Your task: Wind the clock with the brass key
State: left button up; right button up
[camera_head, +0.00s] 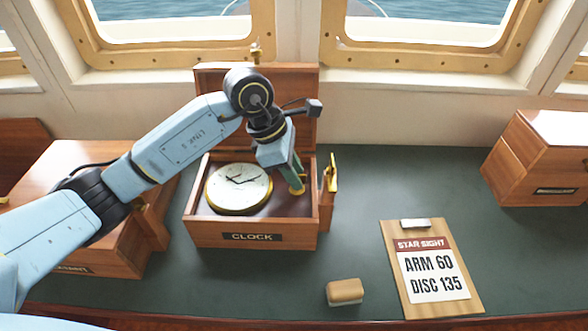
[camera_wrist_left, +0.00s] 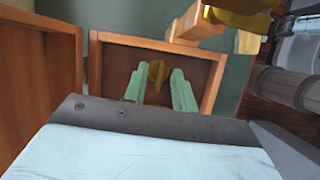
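The clock (camera_head: 239,188), with a white round dial and brass rim, lies face up in the left part of an open wooden box (camera_head: 210,235) labelled CLOCK. My left gripper (camera_head: 297,180) reaches down into the right part of the box, beside the clock. In the left wrist view its two green fingers (camera_wrist_left: 159,88) stand apart, one on each side of a brass key (camera_wrist_left: 157,73). The key also shows low at the fingertips in the head view (camera_head: 297,190). Whether the fingers touch it is not clear. My right gripper is in neither view.
The box lid (camera_head: 210,78) stands raised behind my arm. A wooden piece with a brass part (camera_head: 331,172) stands against the box's right side. A brown-topped block (camera_head: 345,291) and a clipboard (camera_head: 392,270) lie at front right. Wooden cases (camera_head: 535,155) stand at both sides.

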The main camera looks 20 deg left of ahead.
pick_arm(q)
jog(key=v, duration=1.3)
jog(key=shift+a+r+b, duration=0.15)
jog(key=shift+b, duration=0.15)
